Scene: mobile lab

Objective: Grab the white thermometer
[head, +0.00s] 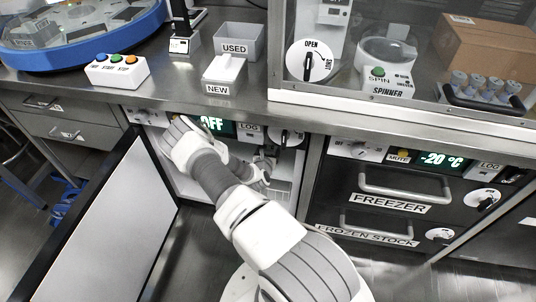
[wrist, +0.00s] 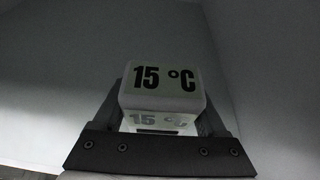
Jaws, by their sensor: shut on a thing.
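The white thermometer (wrist: 160,82) is a small white block with "15 °C" in black on its upper face. The same reading shows dimly on its lower face. In the wrist view my gripper (wrist: 163,105) is shut on it, with a dark finger on each side. In the head view my gripper (head: 266,166) is inside the open cabinet under the counter. The thermometer cannot be made out there, and my arm covers much of the opening.
The cabinet door (head: 105,225) stands open at the left. A freezer (head: 395,195) with drawer handles is at the right. A wire rack (head: 281,190) shows inside the cabinet.

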